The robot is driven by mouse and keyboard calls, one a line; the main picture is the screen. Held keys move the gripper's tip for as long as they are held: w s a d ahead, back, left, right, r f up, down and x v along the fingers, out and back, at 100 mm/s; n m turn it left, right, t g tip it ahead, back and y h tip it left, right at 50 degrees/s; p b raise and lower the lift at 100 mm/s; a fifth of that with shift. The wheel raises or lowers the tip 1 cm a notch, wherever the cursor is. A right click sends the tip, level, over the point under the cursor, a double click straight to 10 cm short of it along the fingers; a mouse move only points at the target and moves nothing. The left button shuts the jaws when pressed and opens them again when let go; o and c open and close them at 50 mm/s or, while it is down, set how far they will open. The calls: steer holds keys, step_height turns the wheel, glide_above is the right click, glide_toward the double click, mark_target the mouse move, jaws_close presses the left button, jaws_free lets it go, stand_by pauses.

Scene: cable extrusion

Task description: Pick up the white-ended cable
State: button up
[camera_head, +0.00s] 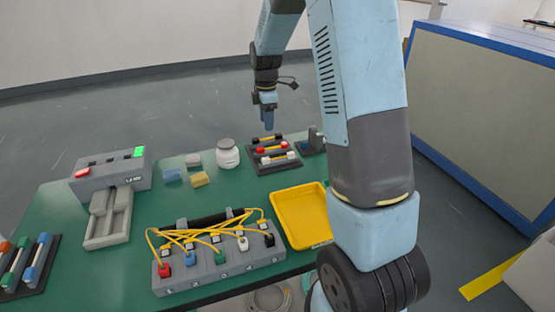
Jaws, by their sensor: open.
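A short white-ended cable (277,158) lies across the front of a dark rack (263,165) at the back of the green table. A red-ended cable (271,147) and a black-ended cable (266,138) lie behind it in the same rack. My gripper (268,124) points down above and behind the rack, apart from the cables. Its fingers look small and overlapping from this side; nothing shows between them.
A white jar (228,154) stands left of the rack, and a small dark grey fixture (312,143) stands right of it. A yellow tray (302,217) is in front. A numbered grey block (220,267) carries plugs and tangled yellow wires. Small blocks (200,180) lie farther left.

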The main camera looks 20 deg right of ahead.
steer(key=w+f, duration=0.1)
steer(key=f, duration=0.1)
glide_above(267, 158)
steer(key=shift+n, duration=0.4)
step_height(267, 158, down, 8)
steer(key=shift+w+f, duration=0.15)
steer(key=shift+d+f, duration=0.1)
steer(key=shift+f, duration=2.65)
steer(key=shift+c, duration=0.2)
jaws_close()
